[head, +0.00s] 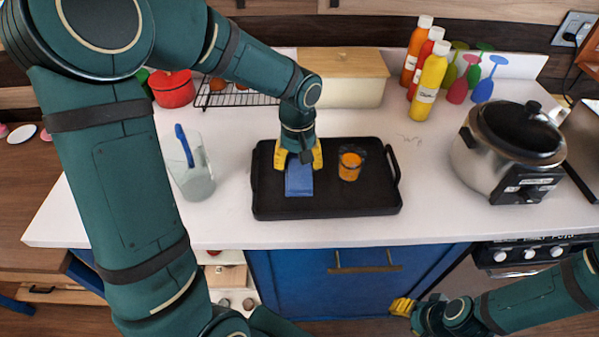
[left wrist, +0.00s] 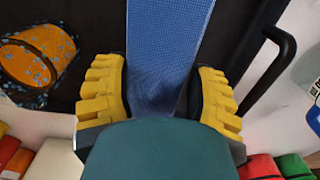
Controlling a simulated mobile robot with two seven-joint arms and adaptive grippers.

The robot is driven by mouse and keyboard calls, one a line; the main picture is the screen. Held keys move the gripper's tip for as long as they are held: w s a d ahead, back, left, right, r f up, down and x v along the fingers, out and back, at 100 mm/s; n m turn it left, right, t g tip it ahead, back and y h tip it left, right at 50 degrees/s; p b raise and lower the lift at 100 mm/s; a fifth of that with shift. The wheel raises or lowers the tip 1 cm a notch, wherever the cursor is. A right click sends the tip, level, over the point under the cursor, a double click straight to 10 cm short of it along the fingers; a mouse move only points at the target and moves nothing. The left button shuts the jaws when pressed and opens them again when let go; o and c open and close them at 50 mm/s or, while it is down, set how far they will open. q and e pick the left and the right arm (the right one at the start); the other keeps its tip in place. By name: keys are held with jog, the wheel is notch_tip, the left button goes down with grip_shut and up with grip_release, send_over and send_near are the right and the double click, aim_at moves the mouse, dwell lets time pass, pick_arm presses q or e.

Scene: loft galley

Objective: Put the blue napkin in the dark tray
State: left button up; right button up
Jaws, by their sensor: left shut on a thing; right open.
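The blue napkin (head: 299,181) is at the left part of the dark tray (head: 345,203), between the yellow fingers of my left gripper (head: 299,162). The left gripper points down over the tray and is shut on the napkin. In the left wrist view the napkin (left wrist: 163,50) runs between the two yellow fingers (left wrist: 160,100), with the dark tray (left wrist: 103,28) around it. I cannot tell whether the napkin's whole underside touches the tray. My right gripper (head: 402,307) is open and empty, low in front of the counter.
An orange patterned cup (head: 349,164) stands in the tray, right of the napkin. A clear pitcher with a blue handle (head: 192,172) stands left of the tray. A cooker (head: 505,150) is at right. Bottles (head: 429,82) and a bread box (head: 345,78) are behind.

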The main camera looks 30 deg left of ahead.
aim_at(298, 170)
pick_arm(q)
jog(key=shift+f+b, duration=0.3)
jog(key=shift+f, duration=1.55)
jog(key=shift+f, duration=0.15)
jog(key=o, duration=1.1)
jog(key=shift+r, duration=0.4)
notch_tip(298, 170, up, 12)
jog(key=p, duration=0.2)
jog(key=shift+f+p, duration=0.25)
jog(key=shift+p, duration=0.05)
jog(key=shift+r, duration=0.1)
